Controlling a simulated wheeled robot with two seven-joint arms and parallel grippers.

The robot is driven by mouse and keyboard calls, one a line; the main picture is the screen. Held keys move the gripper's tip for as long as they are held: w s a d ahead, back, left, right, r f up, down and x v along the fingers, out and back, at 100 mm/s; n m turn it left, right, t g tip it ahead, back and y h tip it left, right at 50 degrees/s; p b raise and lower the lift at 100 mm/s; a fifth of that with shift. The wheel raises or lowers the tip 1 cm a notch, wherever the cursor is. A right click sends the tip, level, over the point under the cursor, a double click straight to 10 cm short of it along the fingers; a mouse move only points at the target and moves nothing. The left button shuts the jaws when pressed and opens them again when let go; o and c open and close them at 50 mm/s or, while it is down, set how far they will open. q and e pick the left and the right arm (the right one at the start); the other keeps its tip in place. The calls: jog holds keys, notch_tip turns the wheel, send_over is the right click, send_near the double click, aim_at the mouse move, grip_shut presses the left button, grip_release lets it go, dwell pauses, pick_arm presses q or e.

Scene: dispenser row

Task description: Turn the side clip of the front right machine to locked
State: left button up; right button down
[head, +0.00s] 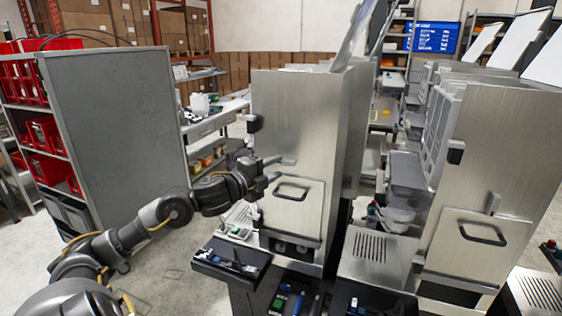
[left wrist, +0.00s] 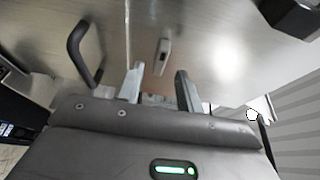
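A tall brushed-metal machine (head: 295,105) stands mid-picture in the head view, with a dark loop handle (head: 291,190) on its lower side panel. A second such machine (head: 490,135) stands at the right, with a small grey side clip (head: 493,203) above its handle. My left gripper (head: 274,170) is at the side of the middle machine. In the left wrist view its two fingers (left wrist: 160,82) are apart and empty. A small pale upright clip (left wrist: 162,57) shows just beyond the gap between them, with the loop handle (left wrist: 85,52) to its left. I cannot see contact. My right gripper is not in view.
A black tray (head: 231,262) with small tools sits below my left gripper. A grey cabinet (head: 115,130) and red bins (head: 42,135) stand at the left. Open floor lies between cabinet and machine.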

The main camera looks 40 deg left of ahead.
aim_at(285, 164)
pick_arm(q)
jog(key=shift+w+r+p, duration=0.15)
jog(key=shift+w+p, duration=0.2)
jog(key=shift+w, duration=0.65)
jog(key=shift+w+d, duration=0.1)
jog(key=shift+w, duration=0.45)
jog(key=shift+c, duration=0.2)
jog(key=shift+f, duration=0.2)
grip_shut()
